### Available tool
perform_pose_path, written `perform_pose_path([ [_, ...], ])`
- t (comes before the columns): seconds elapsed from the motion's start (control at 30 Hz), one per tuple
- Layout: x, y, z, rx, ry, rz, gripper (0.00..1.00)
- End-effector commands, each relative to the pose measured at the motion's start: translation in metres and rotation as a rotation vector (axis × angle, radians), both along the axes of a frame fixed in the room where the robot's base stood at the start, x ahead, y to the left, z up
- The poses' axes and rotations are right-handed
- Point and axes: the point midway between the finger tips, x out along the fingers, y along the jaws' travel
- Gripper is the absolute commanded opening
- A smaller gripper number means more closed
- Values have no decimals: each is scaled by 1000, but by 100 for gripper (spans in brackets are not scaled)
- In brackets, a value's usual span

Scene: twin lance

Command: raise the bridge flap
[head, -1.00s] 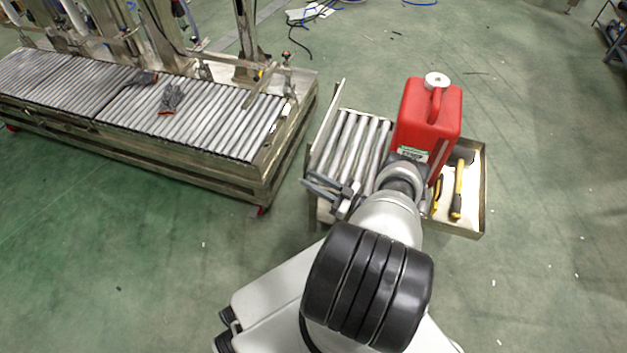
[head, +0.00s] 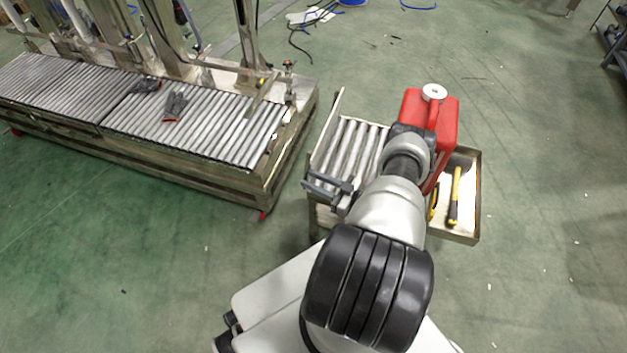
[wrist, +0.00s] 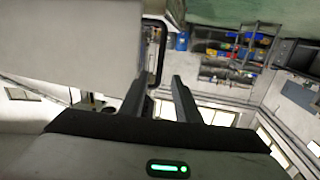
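A small roller section (head: 354,143) stands in the middle of the head view, with a thin upright plate (head: 327,130) along its left side. I cannot tell for sure which of these is the bridge flap. My gripper (head: 308,182) is at the near left corner of the roller section, fingers pointing left toward the gap before the long conveyor.
A red canister (head: 447,118) stands right of the rollers, partly behind my arm. A tray (head: 478,190) holds a yellow-handled tool (head: 455,196).

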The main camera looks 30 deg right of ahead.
Motion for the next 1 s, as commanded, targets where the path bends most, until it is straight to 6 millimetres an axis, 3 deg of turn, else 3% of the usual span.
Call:
perform_pose_path([
  [0.03, 6, -5, 56, 62, -177, 5, 26],
  [0.13, 6, -5, 57, 62, -179, 5, 26],
  [0.17, 4, -3, 9, -8, -17, -3, 26],
  [1.0, -45, -25, -5, -2, -1, -2, 26],
])
